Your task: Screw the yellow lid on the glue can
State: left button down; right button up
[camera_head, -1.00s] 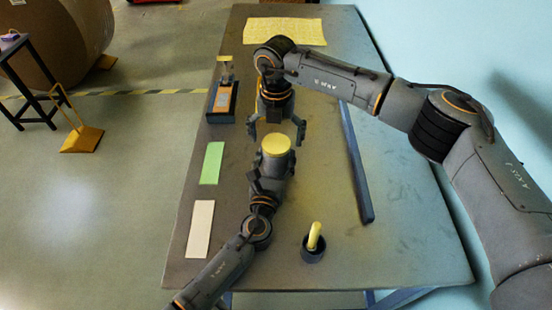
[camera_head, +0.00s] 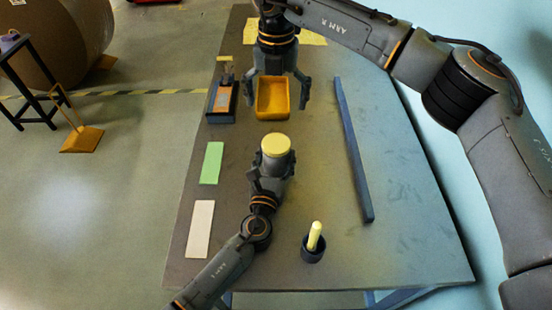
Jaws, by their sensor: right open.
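The glue can (camera_head: 278,166) is a grey cylinder standing upright above the near middle of the table. The yellow lid (camera_head: 276,145) sits on its top and looks level; how tightly it is seated cannot be told. My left gripper (camera_head: 268,182) comes from the near side and is closed around the lower part of the can. Its fingers partly hide the can's base. My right gripper (camera_head: 278,104) is open and empty, fingers pointing toward me, beyond the can and apart from the lid.
A yellow-orange tray (camera_head: 272,113) lies beneath my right gripper. A dark cup (camera_head: 313,251) with a yellow stick stands near right. A long blue bar (camera_head: 353,150) lies on the right. A device (camera_head: 222,101), green card (camera_head: 212,163) and white card (camera_head: 200,229) line the left edge.

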pick_arm(q)
jog(key=shift+c, duration=0.8)
grip_release()
jog(key=s, duration=0.4)
jog(key=s+a, duration=0.1)
jog(key=s, duration=0.3)
jog(key=s+a, duration=0.1)
jog(key=s, duration=0.2)
jog(key=shift+s+a, duration=0.2)
jog(key=shift+s, duration=0.2)
